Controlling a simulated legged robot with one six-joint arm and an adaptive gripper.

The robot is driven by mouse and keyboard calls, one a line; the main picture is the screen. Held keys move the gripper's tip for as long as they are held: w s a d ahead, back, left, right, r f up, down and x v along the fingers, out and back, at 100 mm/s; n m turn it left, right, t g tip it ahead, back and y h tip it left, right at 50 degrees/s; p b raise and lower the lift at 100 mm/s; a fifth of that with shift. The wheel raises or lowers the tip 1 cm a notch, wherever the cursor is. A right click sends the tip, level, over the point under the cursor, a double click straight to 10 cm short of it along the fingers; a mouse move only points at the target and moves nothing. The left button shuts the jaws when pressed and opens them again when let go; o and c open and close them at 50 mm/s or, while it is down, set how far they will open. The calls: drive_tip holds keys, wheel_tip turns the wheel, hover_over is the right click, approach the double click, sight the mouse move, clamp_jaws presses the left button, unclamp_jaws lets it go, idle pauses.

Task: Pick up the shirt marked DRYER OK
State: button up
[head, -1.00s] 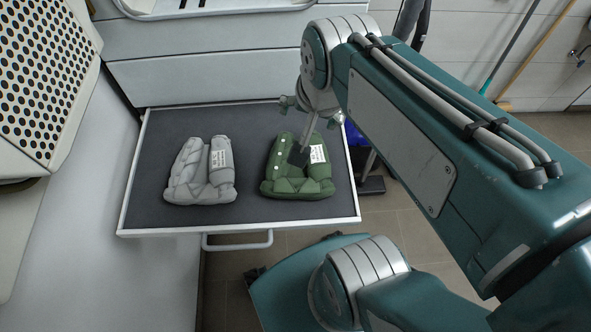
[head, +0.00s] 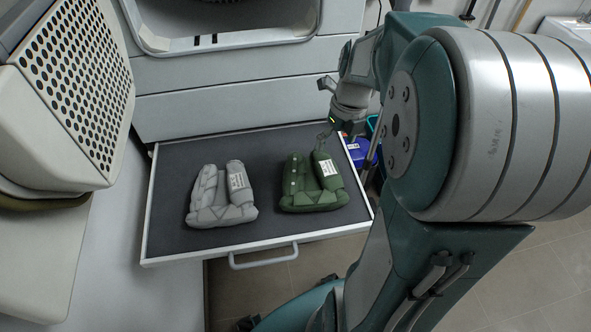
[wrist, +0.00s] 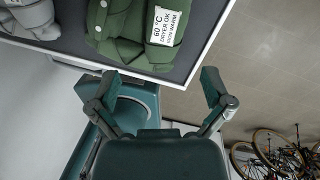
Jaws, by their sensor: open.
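The green folded shirt (head: 308,184) lies on the right side of the pulled-out drawer. Its white label reads "60 °C DRYER OK" in the wrist view, where the shirt (wrist: 125,28) shows at the top edge, partly cut off. A grey folded shirt (head: 217,197) lies to its left with a white label too small to read. My gripper (head: 328,110) is above the drawer's back right part, beside the green shirt and apart from it. In the wrist view my gripper (wrist: 160,85) has its fingers spread wide, with nothing between them.
The drawer (head: 160,235) has a dark floor, pale rims and a front handle (head: 263,257). A dryer (head: 240,85) rises behind it. A blue container (head: 359,152) stands right of the drawer. Bicycles (wrist: 280,150) show at the lower right in the wrist view.

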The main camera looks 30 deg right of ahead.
sight(329, 169)
drive_tip(key=shift+s+d+f+m, duration=0.1)
drive_tip(key=shift+d+f+m, duration=0.4)
drive_tip(key=shift+m, duration=0.3)
wheel_tip(329, 169, down, 5)
drive_tip(key=shift+r, duration=0.1)
drive_tip(key=shift+a+f, duration=0.4)
drive_tip(key=shift+f, duration=0.1)
drive_tip(key=f, duration=0.2)
drive_tip(key=w+a+f, duration=0.1)
drive_tip(key=shift+f, duration=0.35)
drive_tip(key=shift+d+f, duration=0.2)
drive_tip(key=shift+f, duration=0.25)
drive_tip(key=shift+a, duration=0.15)
drive_tip(key=c, duration=1)
drive_tip(key=shift+s, duration=0.15)
drive_tip(key=shift+c, duration=0.2)
